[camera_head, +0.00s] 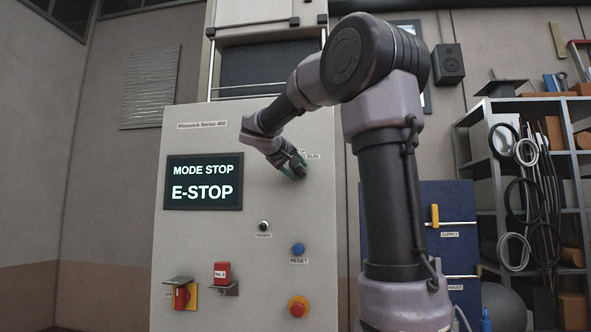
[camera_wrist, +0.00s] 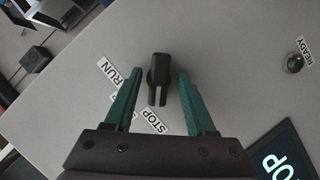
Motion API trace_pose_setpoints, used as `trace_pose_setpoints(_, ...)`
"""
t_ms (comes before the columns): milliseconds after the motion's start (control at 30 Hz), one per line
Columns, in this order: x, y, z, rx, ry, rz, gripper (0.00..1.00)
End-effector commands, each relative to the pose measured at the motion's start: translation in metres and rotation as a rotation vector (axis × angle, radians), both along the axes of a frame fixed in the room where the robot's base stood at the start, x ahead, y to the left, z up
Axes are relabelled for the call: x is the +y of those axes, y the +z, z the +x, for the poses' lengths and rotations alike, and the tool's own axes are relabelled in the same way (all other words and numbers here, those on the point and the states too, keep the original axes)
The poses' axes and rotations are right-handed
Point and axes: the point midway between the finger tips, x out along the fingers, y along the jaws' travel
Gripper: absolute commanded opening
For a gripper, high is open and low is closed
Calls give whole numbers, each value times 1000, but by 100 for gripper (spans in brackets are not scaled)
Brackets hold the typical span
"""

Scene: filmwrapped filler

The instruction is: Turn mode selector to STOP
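The mode selector is a black knob with a white pointer line (camera_wrist: 159,82), on the grey panel (camera_head: 251,203). In the wrist view it lies between the two green fingers of my gripper (camera_wrist: 160,74), with gaps on both sides. The pointer line is at the knob end near the STOP label (camera_wrist: 151,121); the RUN label (camera_wrist: 126,77) is to its left, and another label is partly hidden by a finger. In the head view my gripper (camera_head: 297,165) hides the knob. The display (camera_head: 204,182) reads MODE STOP and E-STOP.
Below on the panel are a black READY button or lamp (camera_head: 263,226), a blue RESET button (camera_head: 298,248), a red mushroom button (camera_head: 298,307), a red block (camera_head: 222,272) and a red-yellow switch (camera_head: 182,296). A blue cabinet (camera_head: 446,205) and a shelf with cables stand at right.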

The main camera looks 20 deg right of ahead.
Motion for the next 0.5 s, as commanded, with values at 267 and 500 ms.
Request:
trace_pose_setpoints(267, 0, 1, 0, -2, 1, -1, 57)
trace_pose_setpoints(500, 19, 9, -14, -5, 3, -2, 57)
